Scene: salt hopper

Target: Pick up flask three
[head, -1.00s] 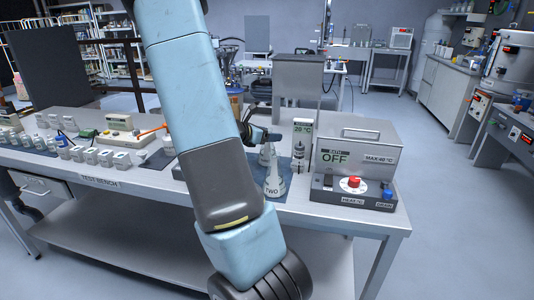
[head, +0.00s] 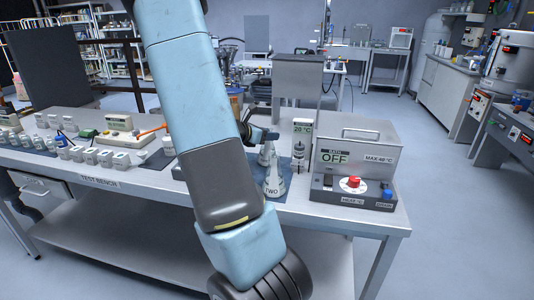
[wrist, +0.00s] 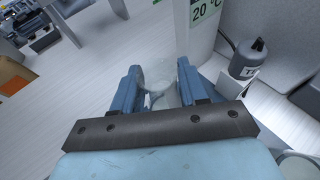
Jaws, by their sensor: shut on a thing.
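My gripper (head: 268,135) is behind my forearm in the head view, above the bench. In the wrist view my gripper (wrist: 160,88) has its two blue fingers closed around a pale, see-through flask (wrist: 158,92). A pale conical flask (head: 266,155) shows just below the fingers in the head view. I cannot read a label on the held flask. Another conical flask, marked TWO (head: 274,184), stands in front of it on the bench, apart from the fingers. My arm hides part of the area to the left.
A small dark-capped bottle (head: 299,157) stands to the right, beside a 20 °C display (head: 303,127). The bath box (head: 357,150) reads OFF and has a red knob and a blue button. Several small blocks (head: 92,156) sit on the left of the test bench (head: 345,222).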

